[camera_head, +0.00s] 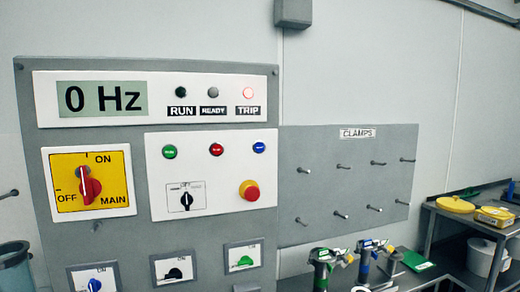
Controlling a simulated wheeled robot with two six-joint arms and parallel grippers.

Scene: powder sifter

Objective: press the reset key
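The control panel (130,225) is on the wall at the left. Its white button plate carries a green key (169,152), a red key (216,149) and a blue key (258,147) in a row. The lettering on these keys is too small to read, so I cannot tell by label which is the reset key. The display (102,98) reads 0 Hz. The TRIP lamp (248,93) glows pinkish red; the RUN lamp (181,92) and READY lamp (213,92) look dark. Neither of my grippers shows.
A red-yellow mushroom button (249,190) and a small black selector (187,199) sit below the keys. The red main switch (89,186) is at the left. A pegboard marked CLAMPS (300,145) has bare pegs. Green- and blue-banded metal clamps (365,262) stand below.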

